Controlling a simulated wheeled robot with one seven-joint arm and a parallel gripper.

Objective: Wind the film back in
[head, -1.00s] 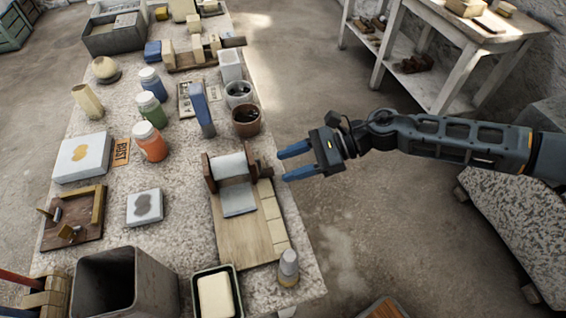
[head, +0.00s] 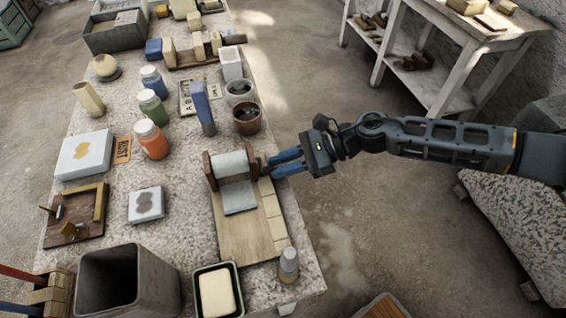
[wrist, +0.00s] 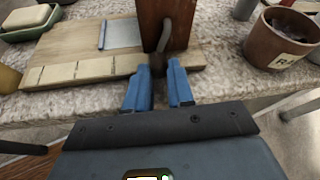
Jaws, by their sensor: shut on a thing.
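The film roll (head: 231,164) sits between two brown wooden uprights on a wooden board (head: 238,235). A grey-white strip of film (head: 239,198) hangs from the roll and lies flat on the board; its end also shows in the wrist view (wrist: 121,34). A crank with a grey metal arm (wrist: 165,36) is on the right upright (head: 257,163). My gripper (head: 274,164) has come in from the right, and its blue fingers are shut on the crank's small dark knob (wrist: 158,63). The fingers partly hide the knob.
A brown pot (head: 247,118) stands behind the roll, near the table's right edge. A grey-capped bottle (head: 289,265) and a tray with a cream block (head: 216,292) stand at the front. Right of the table is open floor.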

